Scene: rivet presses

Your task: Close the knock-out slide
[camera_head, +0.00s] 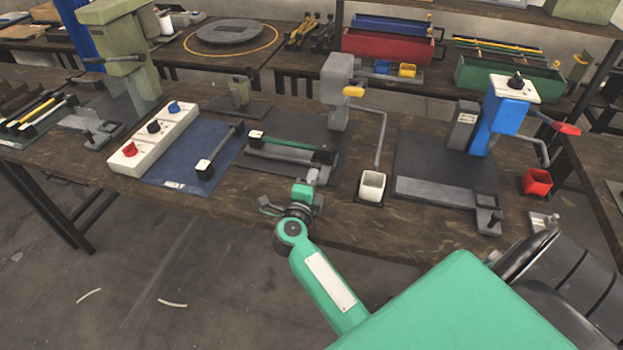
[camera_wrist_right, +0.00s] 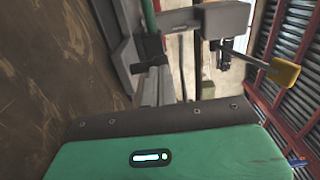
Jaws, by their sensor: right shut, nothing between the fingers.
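The middle grey press (camera_head: 338,88) has a low grey slide (camera_head: 280,154) on its dark base plate, beside a green bar (camera_head: 290,144). I take this slide to be the knock-out slide, but its travel is hard to read. My right gripper (camera_head: 313,177) is shut and empty, at the front edge of the base by the slide's right end; I cannot tell whether it touches. In the wrist view its grey fingers (camera_wrist_right: 153,88) point toward the press, whose head (camera_wrist_right: 225,18) and yellow handle (camera_wrist_right: 283,73) show. My left gripper is out of view.
On the left are a blue mat (camera_head: 180,170) and a white button box (camera_head: 152,139). The floor in front is mostly clear.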

